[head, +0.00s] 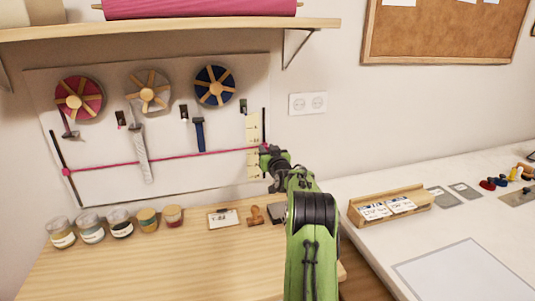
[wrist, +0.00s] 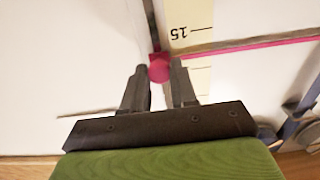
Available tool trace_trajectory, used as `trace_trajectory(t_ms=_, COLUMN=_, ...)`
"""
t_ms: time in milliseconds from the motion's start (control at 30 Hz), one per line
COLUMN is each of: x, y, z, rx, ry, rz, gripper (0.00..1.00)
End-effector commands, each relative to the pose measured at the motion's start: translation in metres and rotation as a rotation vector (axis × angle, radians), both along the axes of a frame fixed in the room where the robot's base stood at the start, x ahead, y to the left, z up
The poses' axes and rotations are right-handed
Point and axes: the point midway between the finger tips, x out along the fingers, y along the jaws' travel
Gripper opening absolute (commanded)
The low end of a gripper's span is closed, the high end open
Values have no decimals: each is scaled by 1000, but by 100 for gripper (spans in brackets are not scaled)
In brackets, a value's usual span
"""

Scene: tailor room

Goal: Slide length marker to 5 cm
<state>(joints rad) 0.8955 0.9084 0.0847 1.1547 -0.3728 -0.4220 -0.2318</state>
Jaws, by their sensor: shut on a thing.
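The length marker is a small pink knob (wrist: 159,68) on a dark upright rail (wrist: 150,25), beside a cream ruler strip (wrist: 192,25). In the wrist view it sits between my fingertips, near an upside-down "15". My gripper (wrist: 160,75) is shut on it. In the head view my gripper (head: 268,153) is at the right end of the pink line, by the ruler strip (head: 254,130), and mostly hides the marker. The pink line (head: 160,159) runs to another pink knob (head: 67,172) on the left rail. The smaller ruler figures are too small to read.
Three ribbon reels (head: 147,91) hang on the wall board, with strips hanging down. A shelf (head: 160,29) is above. Several jars (head: 121,224), a card (head: 223,218) and a stamp (head: 255,214) stand on the wooden table (head: 170,265). A white table (head: 420,225) is at the right.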

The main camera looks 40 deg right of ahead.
Motion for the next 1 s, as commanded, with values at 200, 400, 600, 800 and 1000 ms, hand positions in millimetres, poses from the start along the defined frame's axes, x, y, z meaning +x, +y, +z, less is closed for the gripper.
trace_trajectory(t_ms=200, x=0, y=0, z=65, rx=-17, ry=-19, rz=-2, gripper=0)
trace_trajectory(t_ms=400, x=0, y=0, z=73, rx=-11, ry=-12, rz=-1, gripper=0)
trace_trajectory(t_ms=600, x=0, y=0, z=70, rx=-9, ry=-10, rz=-1, gripper=0)
trace_trajectory(t_ms=800, x=0, y=0, z=71, rx=-9, ry=-11, rz=-1, gripper=52)
trace_trajectory(t_ms=1000, x=0, y=0, z=71, rx=-11, ry=-12, rz=-1, gripper=52)
